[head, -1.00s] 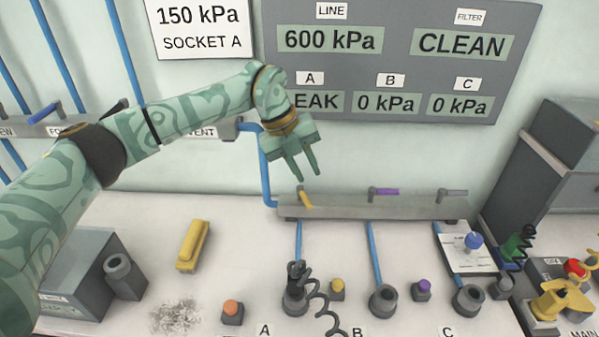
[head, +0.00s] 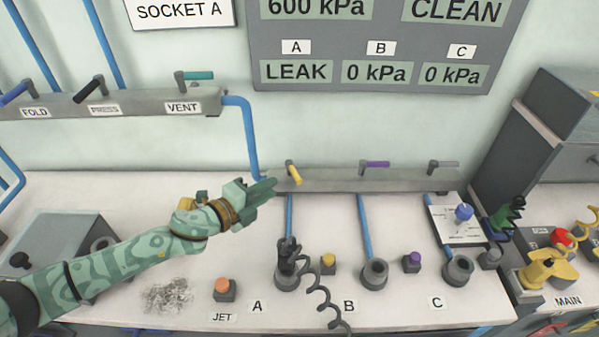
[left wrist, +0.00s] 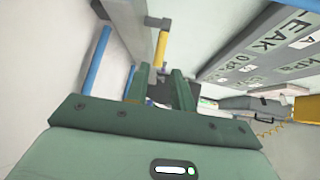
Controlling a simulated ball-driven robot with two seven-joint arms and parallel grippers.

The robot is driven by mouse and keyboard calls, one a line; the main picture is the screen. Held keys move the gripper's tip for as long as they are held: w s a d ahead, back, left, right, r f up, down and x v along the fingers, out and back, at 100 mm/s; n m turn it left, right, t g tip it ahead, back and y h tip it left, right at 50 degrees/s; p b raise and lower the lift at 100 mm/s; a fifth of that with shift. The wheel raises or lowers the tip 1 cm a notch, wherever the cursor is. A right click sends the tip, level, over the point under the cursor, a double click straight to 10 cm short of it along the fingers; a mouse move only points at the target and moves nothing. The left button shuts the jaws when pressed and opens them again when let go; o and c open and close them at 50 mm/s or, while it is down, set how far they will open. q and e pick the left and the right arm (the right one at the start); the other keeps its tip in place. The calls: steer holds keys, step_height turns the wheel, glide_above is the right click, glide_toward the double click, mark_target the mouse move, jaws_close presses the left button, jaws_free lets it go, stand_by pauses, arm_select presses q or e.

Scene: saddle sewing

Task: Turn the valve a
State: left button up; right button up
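Valve a is the yellow lever (head: 294,175) at the left end of the grey bench manifold, above the blue pipe that runs to socket A. It slants down to the right. In the left wrist view the yellow lever (left wrist: 161,49) stands just beyond the fingertips, roughly in line with the gap between them. My left gripper (head: 274,187) is just left of the lever, fingers pointing right. In the left wrist view the fingers (left wrist: 160,80) are apart with nothing held between them. The A display (head: 296,72) reads LEAK. My right gripper is out of view.
The grey manifold (head: 340,180) also carries a purple lever (head: 376,164) and a grey lever (head: 443,166). A black coiled hose (head: 320,297) leads from socket A (head: 287,278). Another valve rail (head: 140,104) is on the wall at left.

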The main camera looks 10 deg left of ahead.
mark_target(294, 176)
arm_select(q)
steer(key=b+x, duration=0.2)
steer(key=x, duration=0.9)
steer(key=shift+w+d, duration=0.25)
steer(key=shift+f, duration=0.1)
jaws_close()
